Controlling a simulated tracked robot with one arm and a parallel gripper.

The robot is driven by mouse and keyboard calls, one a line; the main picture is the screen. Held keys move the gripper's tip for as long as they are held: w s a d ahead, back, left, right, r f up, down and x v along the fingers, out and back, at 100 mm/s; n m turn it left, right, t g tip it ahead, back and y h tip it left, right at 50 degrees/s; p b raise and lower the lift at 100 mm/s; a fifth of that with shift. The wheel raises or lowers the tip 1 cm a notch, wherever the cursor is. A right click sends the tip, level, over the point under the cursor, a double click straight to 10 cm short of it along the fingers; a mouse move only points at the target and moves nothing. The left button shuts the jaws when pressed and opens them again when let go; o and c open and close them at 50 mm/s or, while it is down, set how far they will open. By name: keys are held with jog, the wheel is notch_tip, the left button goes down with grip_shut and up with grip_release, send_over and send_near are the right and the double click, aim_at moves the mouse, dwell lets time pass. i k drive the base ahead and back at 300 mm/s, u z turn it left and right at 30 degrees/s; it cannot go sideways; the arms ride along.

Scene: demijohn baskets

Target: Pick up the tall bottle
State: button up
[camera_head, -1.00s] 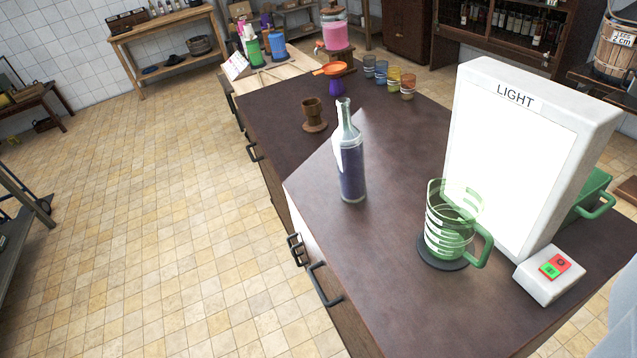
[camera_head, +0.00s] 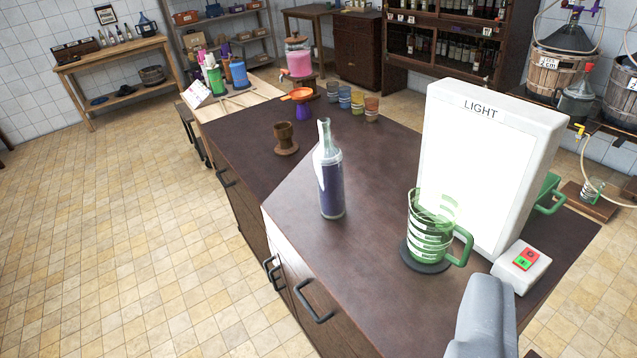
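The tall bottle (camera_head: 331,185) stands upright on the dark counter, left of its middle. It is clear glass with a narrow neck and dark purple-blue contents in its lower part. A white patch shows on its left side. A grey rounded part, which seems to belong to my gripper (camera_head: 484,318), shows at the bottom right, in front of the counter's near end. It is well apart from the bottle in the picture. Its fingertips cannot be made out, so I cannot tell its opening.
A green striped jug (camera_head: 430,243) stands on a dark round base right of the bottle. Floor is clear left.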

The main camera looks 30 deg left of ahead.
aim_at(328, 159)
jog(key=u, duration=0.05)
jog(key=i, duration=1)
jog(key=z, duration=0.05)
